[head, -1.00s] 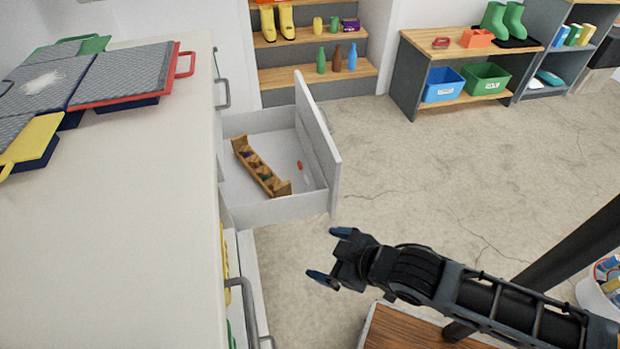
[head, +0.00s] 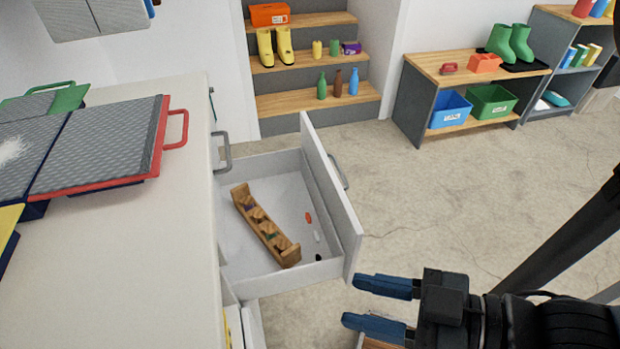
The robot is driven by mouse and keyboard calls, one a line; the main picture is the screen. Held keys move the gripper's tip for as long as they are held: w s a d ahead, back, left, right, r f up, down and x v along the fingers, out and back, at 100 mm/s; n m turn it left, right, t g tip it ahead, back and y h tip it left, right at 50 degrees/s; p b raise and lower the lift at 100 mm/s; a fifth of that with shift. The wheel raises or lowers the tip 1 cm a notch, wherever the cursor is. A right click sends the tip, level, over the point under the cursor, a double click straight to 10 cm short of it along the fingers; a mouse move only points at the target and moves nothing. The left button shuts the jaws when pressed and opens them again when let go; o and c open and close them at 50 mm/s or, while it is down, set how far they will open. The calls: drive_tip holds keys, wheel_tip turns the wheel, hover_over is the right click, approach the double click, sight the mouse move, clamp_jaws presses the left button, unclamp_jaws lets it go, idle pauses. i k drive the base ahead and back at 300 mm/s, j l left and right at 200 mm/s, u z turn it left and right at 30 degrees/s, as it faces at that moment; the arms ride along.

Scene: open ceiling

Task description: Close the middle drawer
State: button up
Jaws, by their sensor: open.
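A white drawer (head: 345,208) stands pulled out of the white cabinet (head: 160,250), its front panel turned toward the right with a grey handle (head: 338,172) on the outside. Inside it lie a wooden rack (head: 268,232) and a few small items, including a red one (head: 308,217). Another handle (head: 223,153) shows on the cabinet front nearer the top. My gripper (head: 354,301) is open and empty, with blue fingers pointing left. In the picture it sits just right of and below the drawer's near front corner; I see no clear contact.
Below the open drawer, another white drawer edge (head: 253,325) sticks out a little. Trays with a red handle (head: 178,128) lie on the countertop. Shelves with yellow boots (head: 275,47) and a bench (head: 425,70) stand at the back. The concrete floor (head: 440,190) right of the drawer is clear.

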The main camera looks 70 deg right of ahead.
sight(288, 184)
drive_tip(key=i+l+u, duration=0.1)
drive_tip(key=l+u, duration=0.3)
drive_tip(key=l, duration=0.95)
drive_tip(key=k+l+u, duration=0.1)
drive_tip(key=l+u, duration=0.25)
drive_tip(key=l, duration=0.95)
drive_tip(key=k+l+u, duration=0.2)
drive_tip(key=k+l, duration=0.35)
drive_tip(key=k+l+u, duration=0.25)
drive_tip(key=k+l, duration=0.25)
drive_tip(key=k, duration=0.1)
